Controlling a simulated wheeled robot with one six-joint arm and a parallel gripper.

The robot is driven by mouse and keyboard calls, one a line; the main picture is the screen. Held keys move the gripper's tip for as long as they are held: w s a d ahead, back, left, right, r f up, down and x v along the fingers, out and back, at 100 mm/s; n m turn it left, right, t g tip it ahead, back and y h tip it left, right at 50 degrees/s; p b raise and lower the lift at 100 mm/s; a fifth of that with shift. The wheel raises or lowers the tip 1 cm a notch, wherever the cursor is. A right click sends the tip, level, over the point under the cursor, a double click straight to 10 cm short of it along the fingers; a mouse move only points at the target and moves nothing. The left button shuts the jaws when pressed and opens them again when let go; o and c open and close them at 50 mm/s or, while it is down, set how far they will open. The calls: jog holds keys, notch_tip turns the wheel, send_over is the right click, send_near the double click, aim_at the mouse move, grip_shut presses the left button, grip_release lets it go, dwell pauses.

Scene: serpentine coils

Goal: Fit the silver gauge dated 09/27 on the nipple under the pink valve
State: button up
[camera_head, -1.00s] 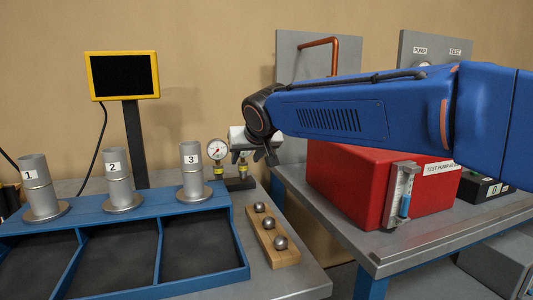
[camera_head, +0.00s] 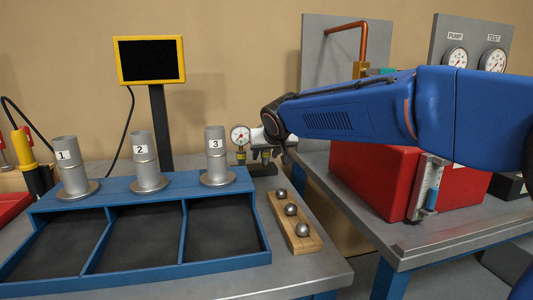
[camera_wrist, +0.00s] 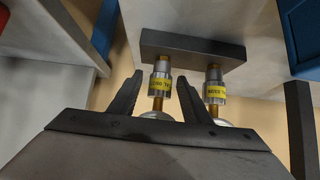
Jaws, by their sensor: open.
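A dark stand (camera_head: 262,169) at the back of the left bench holds two gauges. The left one (camera_head: 240,135) shows a white dial. The other is mostly hidden behind my gripper (camera_head: 273,148) in the head view. The second gauge, also with a yellow tag (camera_wrist: 214,86), is just outside the right finger. I cannot read the dates on the tags. No pink valve is in view.
A blue tray (camera_head: 185,235) with numbered tubes and a wooden block (camera_head: 295,222) with steel balls stand in front of the gauges. A yellow-framed screen (camera_head: 151,60) is behind. A red box (camera_head: 385,180) and a copper pipe (camera_head: 364,45) are at the right bench.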

jog(key=shift+c, duration=0.4)
grip_shut()
jog(key=shift+r, duration=2.55)
